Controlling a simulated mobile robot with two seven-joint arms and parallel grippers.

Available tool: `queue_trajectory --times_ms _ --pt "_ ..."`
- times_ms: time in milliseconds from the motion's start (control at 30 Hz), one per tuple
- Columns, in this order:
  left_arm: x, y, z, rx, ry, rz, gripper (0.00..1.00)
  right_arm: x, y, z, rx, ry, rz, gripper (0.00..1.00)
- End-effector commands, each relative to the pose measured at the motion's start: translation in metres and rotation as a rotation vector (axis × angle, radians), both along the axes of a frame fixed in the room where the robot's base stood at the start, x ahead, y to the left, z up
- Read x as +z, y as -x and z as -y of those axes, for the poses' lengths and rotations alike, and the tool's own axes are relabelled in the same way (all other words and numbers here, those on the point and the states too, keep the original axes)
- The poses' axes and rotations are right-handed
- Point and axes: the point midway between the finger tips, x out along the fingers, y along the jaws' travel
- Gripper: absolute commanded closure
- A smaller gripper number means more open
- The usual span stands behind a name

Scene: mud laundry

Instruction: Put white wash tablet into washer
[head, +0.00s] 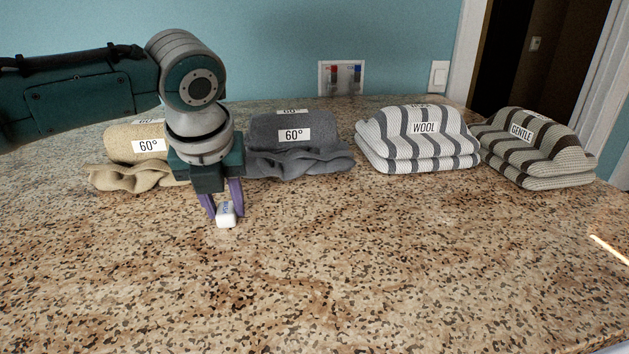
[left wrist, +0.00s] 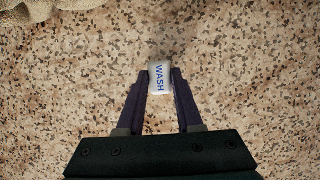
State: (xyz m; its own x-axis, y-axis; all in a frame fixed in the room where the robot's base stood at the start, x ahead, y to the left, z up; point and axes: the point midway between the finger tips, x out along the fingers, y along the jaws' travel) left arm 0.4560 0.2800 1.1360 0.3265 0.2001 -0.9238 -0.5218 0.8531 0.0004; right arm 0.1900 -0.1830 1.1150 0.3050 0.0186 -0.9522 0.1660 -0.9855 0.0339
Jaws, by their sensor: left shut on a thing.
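The white wash tablet (head: 226,216) is at the granite counter, in front of the folded towels. In the left wrist view the tablet (left wrist: 160,77) shows blue lettering reading WASH. My left gripper (head: 223,212) points down with its purple fingers on both sides of the tablet, shut on it. In the left wrist view the fingertips of the gripper (left wrist: 160,84) press the tablet's two sides. Whether the tablet touches the counter or is just above it is hard to tell. The washer is not in view. My right gripper is not in view.
Behind stand a beige towel stack (head: 120,175), a grey one (head: 300,160), a grey-white striped WOOL stack (head: 410,155) and a brown striped GENTLE stack (head: 540,165). The granite counter (head: 400,260) is clear in front and to the right. A doorway is at the back right.

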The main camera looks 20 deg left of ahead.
Motion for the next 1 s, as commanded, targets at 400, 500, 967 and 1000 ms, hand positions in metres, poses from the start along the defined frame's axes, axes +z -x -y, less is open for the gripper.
queue_trajectory --times_ms 400,500,967,1000 --pt "0.000 0.000 0.000 0.000 0.000 0.000 1.00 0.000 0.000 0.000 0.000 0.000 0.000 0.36" --pt "0.000 0.000 0.000 0.000 0.000 0.000 1.00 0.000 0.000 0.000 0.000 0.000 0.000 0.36" --pt "0.040 -0.002 -0.001 0.000 -0.001 0.008 1.00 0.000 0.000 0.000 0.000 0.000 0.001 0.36" --pt "0.051 -0.002 -0.001 0.001 -0.001 0.008 1.00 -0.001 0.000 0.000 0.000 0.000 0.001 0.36"
